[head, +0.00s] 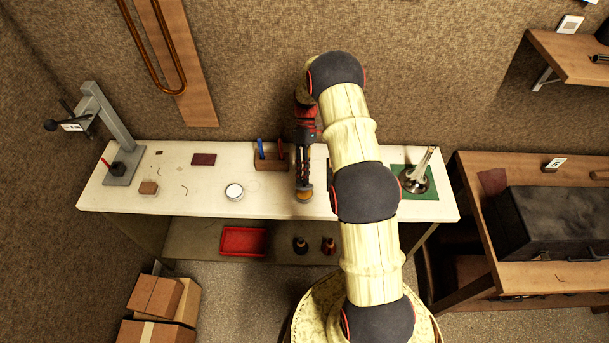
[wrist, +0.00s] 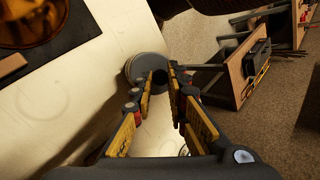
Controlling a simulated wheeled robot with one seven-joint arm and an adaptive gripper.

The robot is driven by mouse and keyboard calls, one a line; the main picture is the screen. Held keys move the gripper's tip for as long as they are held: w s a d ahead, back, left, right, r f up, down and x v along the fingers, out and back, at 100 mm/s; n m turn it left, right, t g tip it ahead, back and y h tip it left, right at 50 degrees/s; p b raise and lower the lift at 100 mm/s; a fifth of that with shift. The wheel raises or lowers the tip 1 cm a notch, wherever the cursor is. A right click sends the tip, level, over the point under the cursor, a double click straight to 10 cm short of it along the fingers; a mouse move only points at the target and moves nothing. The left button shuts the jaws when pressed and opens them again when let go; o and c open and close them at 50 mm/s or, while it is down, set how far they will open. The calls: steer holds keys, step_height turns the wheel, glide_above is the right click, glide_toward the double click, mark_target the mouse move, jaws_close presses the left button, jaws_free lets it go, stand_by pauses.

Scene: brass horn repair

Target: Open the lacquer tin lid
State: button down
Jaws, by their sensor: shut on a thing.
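The tin (head: 304,197), a small round can with a tan-gold top, stands near the front edge of the white workbench in the head view, directly below my gripper (head: 303,182). In the wrist view the tin (wrist: 137,66) appears as a grey disc beyond the fingertips. My gripper (wrist: 162,76) points down at it, its fingers shut on a small dark piece at the tin's top, apparently the lid's knob. The fingers hide part of the top. I cannot tell whether the lid is seated or lifted.
A round white dish (head: 234,192) lies left of the tin. A wooden holder (head: 271,162) with coloured handles stands behind. A brass part (head: 416,181) stands on a green mat at right. The bench front drops to a lower shelf (head: 280,256). Clear surface lies between dish and tin.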

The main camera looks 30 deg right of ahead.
steer(key=shift+w, duration=0.1)
steer(key=c, duration=1.8)
jaws_free()
steer(key=shift+c, duration=0.2)
steer(key=shift+o, duration=0.5)
step_height(320, 180, up, 10)
